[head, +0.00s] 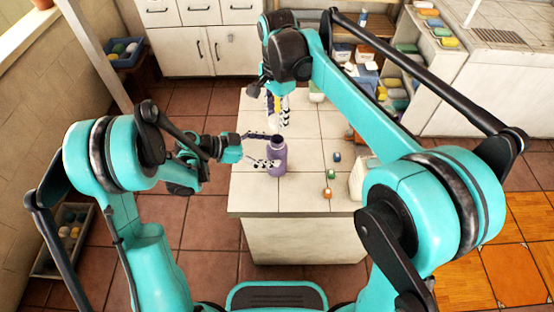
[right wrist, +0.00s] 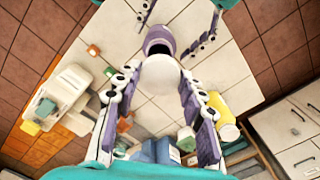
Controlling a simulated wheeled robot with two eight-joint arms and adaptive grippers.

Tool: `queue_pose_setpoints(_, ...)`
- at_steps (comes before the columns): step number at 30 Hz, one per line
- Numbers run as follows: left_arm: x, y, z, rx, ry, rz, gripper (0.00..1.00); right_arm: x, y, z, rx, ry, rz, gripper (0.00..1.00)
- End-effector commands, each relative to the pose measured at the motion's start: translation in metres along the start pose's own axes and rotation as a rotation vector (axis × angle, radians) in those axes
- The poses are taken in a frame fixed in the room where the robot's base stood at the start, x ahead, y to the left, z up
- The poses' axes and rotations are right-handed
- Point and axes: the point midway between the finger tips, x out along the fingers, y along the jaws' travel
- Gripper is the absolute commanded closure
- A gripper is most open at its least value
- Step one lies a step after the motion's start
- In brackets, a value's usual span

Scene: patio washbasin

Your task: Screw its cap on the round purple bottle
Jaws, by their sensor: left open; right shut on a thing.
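The round purple bottle (head: 278,160) stands upright on the pale tiled counter (head: 305,205), its mouth open and dark. It also shows in the right wrist view (right wrist: 161,32). My left gripper (head: 269,150) is open, with a finger on either side of the bottle; whether they touch it I cannot tell. My right gripper (head: 278,121) points down above and beyond the bottle. It is shut on a round white cap (right wrist: 161,76), held between its fingertips. In the right wrist view the cap overlaps the near edge of the bottle's mouth but is apart from it.
Small blue (head: 337,157), green (head: 331,174) and orange (head: 327,193) items stand right of the bottle. A white container (head: 359,178) is at the counter's right edge, partly behind my right arm. More containers are at the back. The counter front left of these is clear.

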Motion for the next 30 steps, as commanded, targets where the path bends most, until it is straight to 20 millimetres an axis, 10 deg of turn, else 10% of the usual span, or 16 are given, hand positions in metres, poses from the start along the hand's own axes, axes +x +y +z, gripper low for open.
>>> queue_pose_setpoints(19, 0.034, 0.000, 0.000, 0.000, 0.000, 0.000, 0.19, 0.000, 0.000, 0.000, 0.000, 0.000, 0.000, 0.69)
queue_pose_setpoints(27, 0.034, 0.000, 0.000, 0.000, 0.000, 0.000, 0.91, 0.000, 0.000, 0.000, 0.000, 0.000, 0.000, 0.69)
queue_pose_setpoints(30, 0.034, 0.000, 0.000, 0.000, 0.000, 0.000, 0.97, 0.001, 0.000, 0.000, 0.000, 0.000, 0.000, 0.69)
